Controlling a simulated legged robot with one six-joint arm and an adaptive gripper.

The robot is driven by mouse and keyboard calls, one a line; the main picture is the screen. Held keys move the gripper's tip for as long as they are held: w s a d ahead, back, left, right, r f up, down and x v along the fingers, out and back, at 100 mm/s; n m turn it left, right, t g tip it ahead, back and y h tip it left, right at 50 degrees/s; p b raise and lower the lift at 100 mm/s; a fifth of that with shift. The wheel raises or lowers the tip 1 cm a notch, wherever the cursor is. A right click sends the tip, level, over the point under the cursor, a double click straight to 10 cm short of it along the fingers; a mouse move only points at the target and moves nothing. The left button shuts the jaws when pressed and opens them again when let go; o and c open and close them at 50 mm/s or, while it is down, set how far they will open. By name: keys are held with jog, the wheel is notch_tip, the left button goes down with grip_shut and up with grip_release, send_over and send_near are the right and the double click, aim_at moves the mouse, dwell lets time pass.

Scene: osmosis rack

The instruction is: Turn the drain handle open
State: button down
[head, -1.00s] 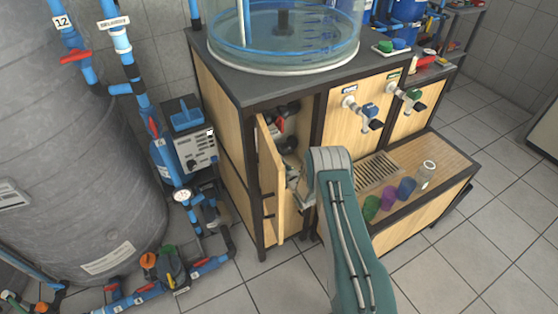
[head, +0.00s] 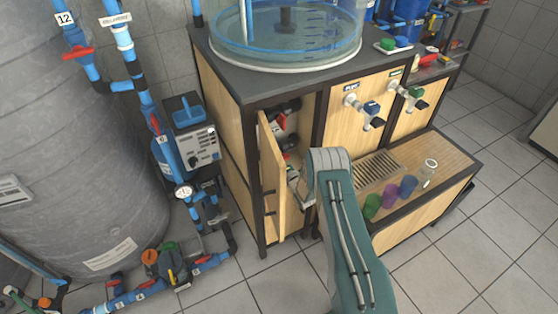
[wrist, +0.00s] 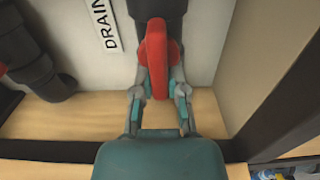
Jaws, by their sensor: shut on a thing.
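The red drain handle (wrist: 158,60) is in the middle of the wrist view, beside the white DRAIN label (wrist: 101,22). It points up and down the picture, in line with the dark pipe (wrist: 152,8) behind it. My gripper (wrist: 160,82) has its two fingers closed on the handle's sides, one left and one right. In the head view my gripper (head: 294,178) reaches into the open cabinet behind the wooden door (head: 271,180). My arm and the door hide part of the inside there.
The open door stands close on the left of my gripper. Another dark pipe fitting with red on it (wrist: 28,60) lies left of the handle. A cabinet side panel (wrist: 262,50) and dark frame edge are on the right. Cups (head: 390,195) stand on the low bench.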

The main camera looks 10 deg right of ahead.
jog(key=shift+s+a+f, duration=0.1)
jog(key=shift+a+f, duration=0.1)
jog(key=shift+f, duration=0.1)
jog(key=c, duration=0.7)
grip_release()
jog(key=shift+o, duration=0.2)
jog(key=shift+a+r, duration=0.1)
jog(key=shift+s+d, duration=0.15)
jog(key=shift+d, duration=0.05)
jog(key=v, duration=1.1)
jog(key=shift+s, duration=0.2)
